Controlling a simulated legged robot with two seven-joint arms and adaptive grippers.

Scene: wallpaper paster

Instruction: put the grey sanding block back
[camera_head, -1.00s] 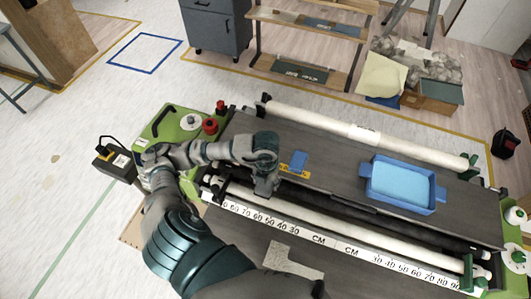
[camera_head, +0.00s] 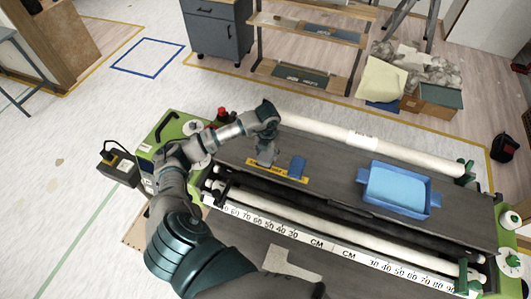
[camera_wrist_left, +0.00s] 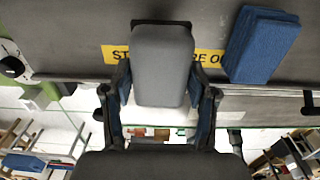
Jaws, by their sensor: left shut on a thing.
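My left gripper (camera_head: 266,158) is over the dark machine bed (camera_head: 340,160), at the yellow lettered strip (camera_head: 287,177). In the left wrist view the gripper (camera_wrist_left: 162,88) is shut on the grey sanding block (camera_wrist_left: 163,66), one finger on each side. The block covers the middle of the strip's lettering (camera_wrist_left: 118,54). I cannot tell whether the block touches the bed. A blue block (camera_head: 297,167) lies just right of the gripper, apart from it; it also shows in the wrist view (camera_wrist_left: 262,45). My right gripper is not in view.
A blue tray (camera_head: 432,200) sits on the bed to the right. White rollers (camera_head: 330,130) run along the back and front, with a CM scale (camera_head: 335,246) in front. The bed between the blue block and the tray is clear.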

